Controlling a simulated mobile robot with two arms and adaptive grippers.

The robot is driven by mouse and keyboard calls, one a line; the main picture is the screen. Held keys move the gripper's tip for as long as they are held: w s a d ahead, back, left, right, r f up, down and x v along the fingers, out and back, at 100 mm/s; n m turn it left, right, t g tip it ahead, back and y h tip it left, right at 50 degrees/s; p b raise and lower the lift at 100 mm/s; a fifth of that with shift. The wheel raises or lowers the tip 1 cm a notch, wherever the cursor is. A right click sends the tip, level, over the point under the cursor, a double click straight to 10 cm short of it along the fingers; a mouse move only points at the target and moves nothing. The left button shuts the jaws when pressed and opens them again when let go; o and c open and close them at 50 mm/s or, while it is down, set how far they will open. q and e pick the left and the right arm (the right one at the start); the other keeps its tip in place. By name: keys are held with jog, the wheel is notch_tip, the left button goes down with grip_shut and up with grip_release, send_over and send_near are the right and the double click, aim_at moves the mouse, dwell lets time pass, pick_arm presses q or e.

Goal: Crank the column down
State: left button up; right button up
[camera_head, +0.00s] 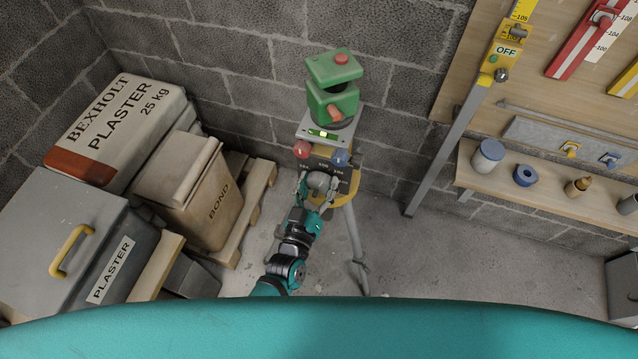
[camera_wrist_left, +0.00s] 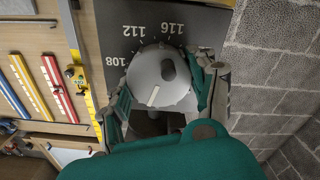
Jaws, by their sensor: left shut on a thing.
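A tripod stands by the block wall with a green instrument (camera_head: 333,102) on its grey head. A light grey round crank knob (camera_head: 319,181) sits on the dark dial plate (camera_wrist_left: 200,28) below the head. My left gripper (camera_head: 317,194) is shut on this knob, with a finger on either side of it. In the left wrist view, the knob (camera_wrist_left: 158,76) has a dark oval spot and a white mark pointing down and slightly left. The plate reads 108, 112 and 116 around it. My right gripper is in no view.
A red knob (camera_head: 301,149) and a blue knob (camera_head: 340,157) sit just above the crank. Plaster bags (camera_head: 125,125), a bond bag (camera_head: 180,190) and a grey plaster box (camera_head: 65,245) stand left. A wooden shelf (camera_head: 545,205) is right. Floor right of the tripod is clear.

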pick_arm(q)
jog(key=shift+f+n, duration=0.15)
jog(key=shift+n, duration=1.05)
jog(key=o, duration=1.2)
jog(key=shift+c, duration=0.2)
jog(key=shift+s+a, duration=0.1)
jog(key=shift+s, duration=0.05)
jog(key=v, duration=1.2)
